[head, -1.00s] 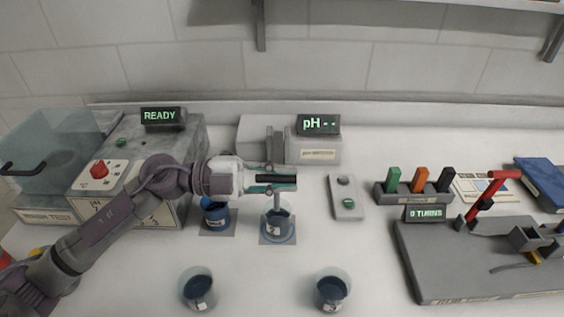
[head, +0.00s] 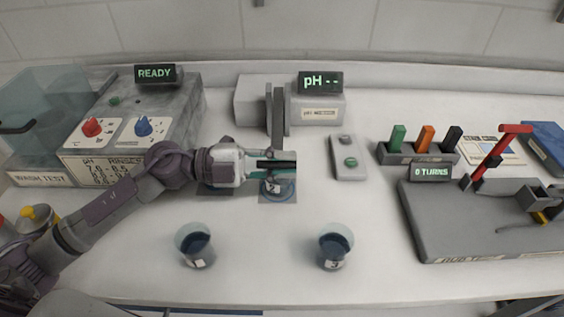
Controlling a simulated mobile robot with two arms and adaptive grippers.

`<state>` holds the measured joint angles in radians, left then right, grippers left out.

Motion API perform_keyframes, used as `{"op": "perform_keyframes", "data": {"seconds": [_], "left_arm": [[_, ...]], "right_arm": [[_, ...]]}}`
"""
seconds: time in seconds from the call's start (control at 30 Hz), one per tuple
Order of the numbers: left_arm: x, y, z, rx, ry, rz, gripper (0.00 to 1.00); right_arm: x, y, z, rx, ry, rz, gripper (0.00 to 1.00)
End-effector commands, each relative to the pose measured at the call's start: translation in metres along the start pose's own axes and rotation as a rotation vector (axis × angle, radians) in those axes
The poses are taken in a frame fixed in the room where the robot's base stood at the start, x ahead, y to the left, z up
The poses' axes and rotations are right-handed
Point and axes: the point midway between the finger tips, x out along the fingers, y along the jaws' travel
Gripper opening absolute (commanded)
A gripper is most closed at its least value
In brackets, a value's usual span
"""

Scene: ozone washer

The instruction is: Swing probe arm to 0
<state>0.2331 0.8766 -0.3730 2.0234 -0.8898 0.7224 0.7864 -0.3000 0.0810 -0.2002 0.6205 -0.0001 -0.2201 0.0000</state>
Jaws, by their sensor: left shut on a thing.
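The gripper is above a beaker (head: 278,190) on a grey square pad (head: 289,198), and hides much of that beaker and the probe's lower end. I cannot read any arm angle mark. My right gripper is not in view.
A second pad (head: 214,190) lies left, mostly under my wrist. Two beakers of dark liquid stand in front, left (head: 195,247) and right (head: 335,248). The control box (head: 178,107) shows "READY".

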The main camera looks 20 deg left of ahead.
Motion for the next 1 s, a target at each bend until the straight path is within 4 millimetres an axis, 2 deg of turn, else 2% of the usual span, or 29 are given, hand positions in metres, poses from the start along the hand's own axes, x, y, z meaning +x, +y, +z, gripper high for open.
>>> {"op": "perform_keyframes", "data": {"seconds": [0.03,0.1,0.13,0.23,0.27,0.77,0.87,1.0], "left_arm": [[-0.001,0.010,0.005,-0.014,-0.009,0.014,0.00],[-0.001,0.011,0.005,-0.015,-0.009,0.015,0.00],[-0.001,0.011,0.005,-0.015,-0.009,0.016,0.23],[-0.001,0.011,0.005,-0.014,-0.010,0.016,0.40],[-0.001,0.010,0.005,-0.014,-0.010,0.015,0.41],[0.000,0.004,0.002,-0.007,-0.005,0.010,0.41],[0.000,-0.004,-0.002,-0.004,-0.004,0.009,0.41],[0.000,-0.026,-0.013,-0.003,-0.002,0.008,0.41]], "right_arm": [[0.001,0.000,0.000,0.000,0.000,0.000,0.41],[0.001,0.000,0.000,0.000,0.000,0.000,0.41],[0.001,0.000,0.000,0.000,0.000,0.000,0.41],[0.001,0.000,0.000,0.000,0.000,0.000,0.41],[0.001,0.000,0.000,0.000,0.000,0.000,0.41],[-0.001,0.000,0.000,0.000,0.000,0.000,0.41],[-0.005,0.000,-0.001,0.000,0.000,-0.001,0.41],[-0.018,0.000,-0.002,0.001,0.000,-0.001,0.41]]}}
